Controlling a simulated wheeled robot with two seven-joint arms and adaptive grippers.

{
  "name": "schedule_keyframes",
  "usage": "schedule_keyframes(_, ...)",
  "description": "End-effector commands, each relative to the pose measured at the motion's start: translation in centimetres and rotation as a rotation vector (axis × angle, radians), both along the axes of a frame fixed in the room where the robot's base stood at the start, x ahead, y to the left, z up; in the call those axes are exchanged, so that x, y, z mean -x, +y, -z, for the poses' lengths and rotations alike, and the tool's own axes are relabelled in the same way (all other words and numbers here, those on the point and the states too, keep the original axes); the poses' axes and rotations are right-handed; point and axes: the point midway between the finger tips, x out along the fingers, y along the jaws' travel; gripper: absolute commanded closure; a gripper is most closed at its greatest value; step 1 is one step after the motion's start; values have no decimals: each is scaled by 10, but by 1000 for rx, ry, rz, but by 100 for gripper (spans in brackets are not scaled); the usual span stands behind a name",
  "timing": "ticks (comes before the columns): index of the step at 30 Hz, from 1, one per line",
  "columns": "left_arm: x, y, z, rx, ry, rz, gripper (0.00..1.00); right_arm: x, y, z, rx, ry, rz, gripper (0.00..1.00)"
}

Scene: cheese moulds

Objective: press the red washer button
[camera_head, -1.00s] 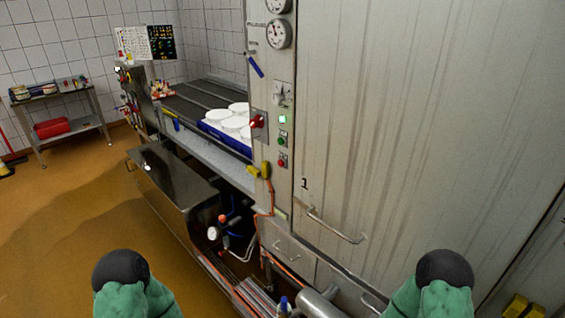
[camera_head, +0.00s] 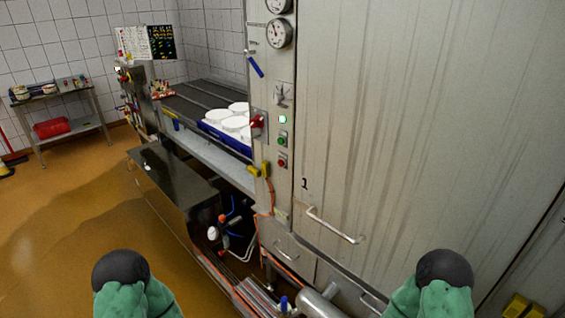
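A tall metal washer cabinet (camera_head: 400,110) fills the right half of the view. Its narrow control panel has a small red button (camera_head: 282,162) at the bottom, a green button (camera_head: 281,141) above it and a lit pale-green lamp (camera_head: 282,119) above that. A larger red knob (camera_head: 258,122) sits to the left on the panel's side. Only the green and black upper parts of my two arms show at the bottom left and bottom right. Neither of my grippers is in view, so their states are hidden.
White round moulds (camera_head: 234,123) lie in a blue crate (camera_head: 222,138) on the conveyor. A dark metal box (camera_head: 172,180), pipes and hoses stand low before the machine. A cabinet handle (camera_head: 335,225) juts out. A side table (camera_head: 62,128) stands far left. Brown floor (camera_head: 70,220) is open at left.

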Motion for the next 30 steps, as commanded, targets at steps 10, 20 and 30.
schedule_keyframes(10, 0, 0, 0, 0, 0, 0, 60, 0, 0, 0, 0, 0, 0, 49)
schedule_keyframes(20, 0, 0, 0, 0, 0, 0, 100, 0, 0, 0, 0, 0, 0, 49)
schedule_keyframes(30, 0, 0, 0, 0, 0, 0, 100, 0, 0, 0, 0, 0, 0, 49)
